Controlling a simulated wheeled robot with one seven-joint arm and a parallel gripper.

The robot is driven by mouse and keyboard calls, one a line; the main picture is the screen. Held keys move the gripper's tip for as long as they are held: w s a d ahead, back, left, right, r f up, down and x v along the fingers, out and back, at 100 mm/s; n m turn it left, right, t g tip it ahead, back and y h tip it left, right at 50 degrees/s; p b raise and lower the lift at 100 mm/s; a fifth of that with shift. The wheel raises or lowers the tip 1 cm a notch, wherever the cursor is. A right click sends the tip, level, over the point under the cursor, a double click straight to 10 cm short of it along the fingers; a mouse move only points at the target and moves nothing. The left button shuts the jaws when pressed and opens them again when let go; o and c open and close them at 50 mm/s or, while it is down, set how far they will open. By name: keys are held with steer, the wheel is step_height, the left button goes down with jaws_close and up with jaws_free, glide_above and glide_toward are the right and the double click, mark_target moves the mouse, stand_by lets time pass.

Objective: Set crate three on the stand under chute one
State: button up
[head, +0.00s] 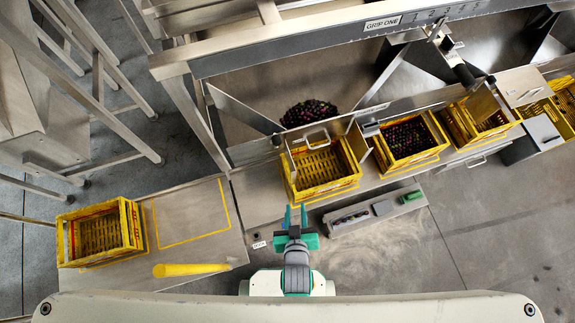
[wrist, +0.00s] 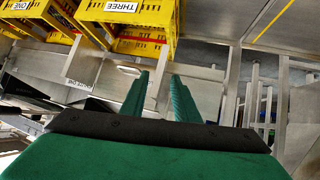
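My gripper (head: 295,217) is open and empty, its teal fingers apart, just short of a yellow crate (head: 320,168) that stands empty on the steel bench. In the wrist view the open gripper (wrist: 160,95) has a yellow crate labelled THREE (wrist: 122,7) beyond its fingers, to the upper left, not touching. A crate labelled ONE (wrist: 22,6) is farther left there. No crate label can be read in the head view, so matching is unsure; the nearest crate fits THREE. A chute mouth with dark fruit (head: 308,113) lies behind it. Which stand is under chute one I cannot tell.
A crate of dark fruit (head: 405,140) and more yellow crates (head: 480,120) line the bench to the right. Another empty crate (head: 100,235) sits on the left table beside a bare yellow outline (head: 192,210).

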steer(key=s+a+r+t, duration=0.1)
steer(key=s+r, duration=0.3)
steer(key=r, duration=0.6)
steer(key=s+a+r+m+t, duration=0.1)
steer(key=s+r+t, duration=0.2)
steer(key=r, duration=0.7)
steer(key=shift+s+a+m+t, duration=0.3)
steer(key=shift+s+t, duration=0.1)
steer(key=shift+s, duration=0.45)
